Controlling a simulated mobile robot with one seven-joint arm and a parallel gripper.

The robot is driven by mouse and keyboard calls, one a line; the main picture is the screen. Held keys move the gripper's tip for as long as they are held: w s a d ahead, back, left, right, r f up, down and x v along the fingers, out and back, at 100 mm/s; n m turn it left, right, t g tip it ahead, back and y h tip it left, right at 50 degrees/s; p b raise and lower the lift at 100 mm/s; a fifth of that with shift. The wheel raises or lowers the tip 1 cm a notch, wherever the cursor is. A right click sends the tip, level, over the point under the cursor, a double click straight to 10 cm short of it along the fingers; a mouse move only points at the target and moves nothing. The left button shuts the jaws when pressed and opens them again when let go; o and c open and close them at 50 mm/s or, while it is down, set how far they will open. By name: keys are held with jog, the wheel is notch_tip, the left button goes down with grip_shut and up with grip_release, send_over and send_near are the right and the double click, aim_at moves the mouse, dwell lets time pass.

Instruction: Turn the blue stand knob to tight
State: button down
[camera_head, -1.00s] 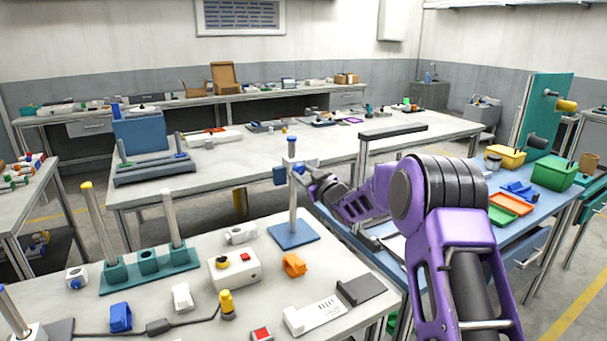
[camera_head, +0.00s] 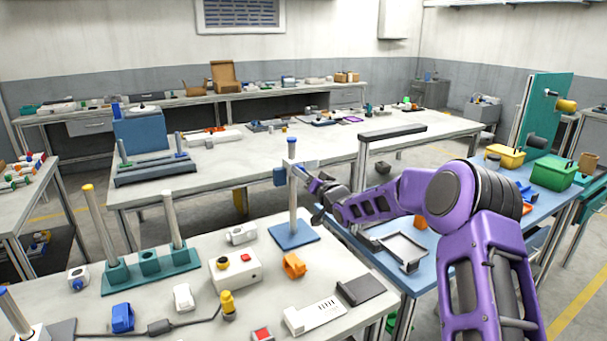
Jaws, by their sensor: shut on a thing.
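The blue stand is a grey post on a flat blue base (camera_head: 293,236), at the back right of the near table. My gripper (camera_head: 302,173) reaches in from the right at the height of the clamp. It is shut at the clamp's right side, where the stand knob sits. The knob is mostly hidden by the fingers, and its turn angle is too small to read.
An orange clip (camera_head: 294,265), a white box with a red button (camera_head: 235,268) and a dark grey pad (camera_head: 361,289) lie near the stand. A teal rack with posts (camera_head: 150,270) stands to the left. The blue side table (camera_head: 385,275) is under my arm.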

jog(key=shift+m, duration=0.9)
jog(key=shift+c, duration=2.2)
grip_release()
jog(key=v, duration=1.7)
jog(key=shift+s, duration=0.2)
jog(key=shift+w+d, duration=0.1)
jog(key=shift+d, duration=0.1)
